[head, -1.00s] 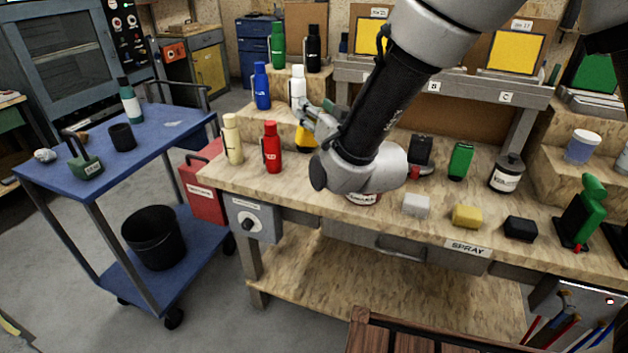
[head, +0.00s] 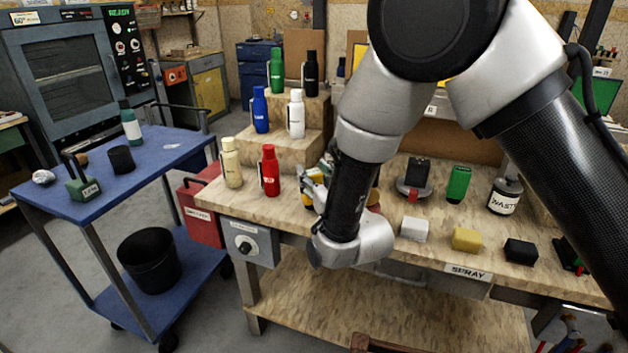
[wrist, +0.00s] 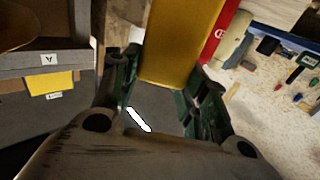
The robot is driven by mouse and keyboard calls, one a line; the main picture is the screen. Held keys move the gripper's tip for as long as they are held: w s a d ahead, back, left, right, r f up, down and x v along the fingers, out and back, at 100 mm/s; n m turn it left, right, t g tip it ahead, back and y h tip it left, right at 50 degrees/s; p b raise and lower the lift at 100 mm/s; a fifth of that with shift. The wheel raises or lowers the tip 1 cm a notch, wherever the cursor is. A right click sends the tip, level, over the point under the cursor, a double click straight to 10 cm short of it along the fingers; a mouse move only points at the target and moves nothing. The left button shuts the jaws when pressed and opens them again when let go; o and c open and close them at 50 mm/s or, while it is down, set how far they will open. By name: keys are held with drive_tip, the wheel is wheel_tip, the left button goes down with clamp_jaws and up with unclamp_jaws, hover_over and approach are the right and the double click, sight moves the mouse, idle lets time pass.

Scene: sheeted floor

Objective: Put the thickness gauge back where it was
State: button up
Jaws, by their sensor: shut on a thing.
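My gripper (wrist: 157,95) is shut on a yellow thing (wrist: 180,45), which looks like the thickness gauge. Its yellow body shows between the dark fingers in the wrist view, and its far end is cut off by the picture's top edge. In the head view my gripper (head: 318,185) is over the left part of the workbench (head: 400,195), just right of the red bottle (head: 269,170). A little yellow of the held thing shows there; my arm hides most of it. I cannot tell whether it touches the bench top.
White (head: 414,228), yellow (head: 467,239) and black (head: 520,251) blocks line the bench front. A green device (head: 459,184) and a waste can (head: 505,195) stand behind. A cream bottle (head: 231,163) stands left of the red one. A blue cart (head: 170,153) is at left.

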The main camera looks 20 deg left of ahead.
drive_tip(key=shift+f, duration=0.45)
drive_tip(key=shift+f, duration=0.1)
drive_tip(key=o, duration=1.2)
